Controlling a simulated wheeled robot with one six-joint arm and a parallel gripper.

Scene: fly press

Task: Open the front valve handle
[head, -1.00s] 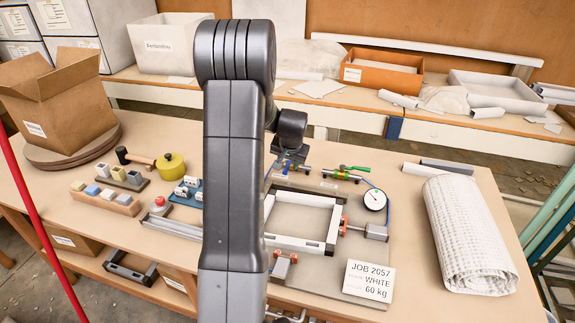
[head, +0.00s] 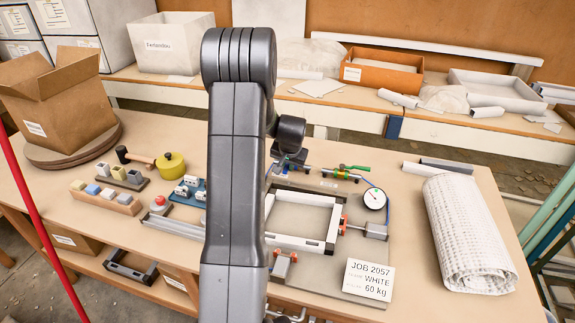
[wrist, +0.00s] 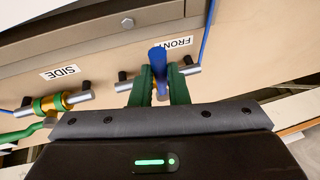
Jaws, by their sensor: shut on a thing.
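My gripper (wrist: 161,84) has its green fingers shut on the blue handle (wrist: 158,56) of the front valve. The handle sticks out beyond the fingers, pointing across the valve's grey pipe (wrist: 124,86) in the wrist view. The label FRONT (wrist: 175,43) is beside it, upside down. The fingers hide most of the valve body. In the head view my arm and gripper (head: 290,160) cover much of this valve. The side valve, with a green handle (head: 358,168), is to its right; its yellow body (wrist: 52,104) shows at the left of the wrist view.
A pressure gauge (head: 374,199) with a blue hose stands right of the valves. The white square frame (head: 332,222) lies in front of them. A white roll (head: 468,235) lies on the right; a yellow pot (head: 171,164) and small blocks are on the left.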

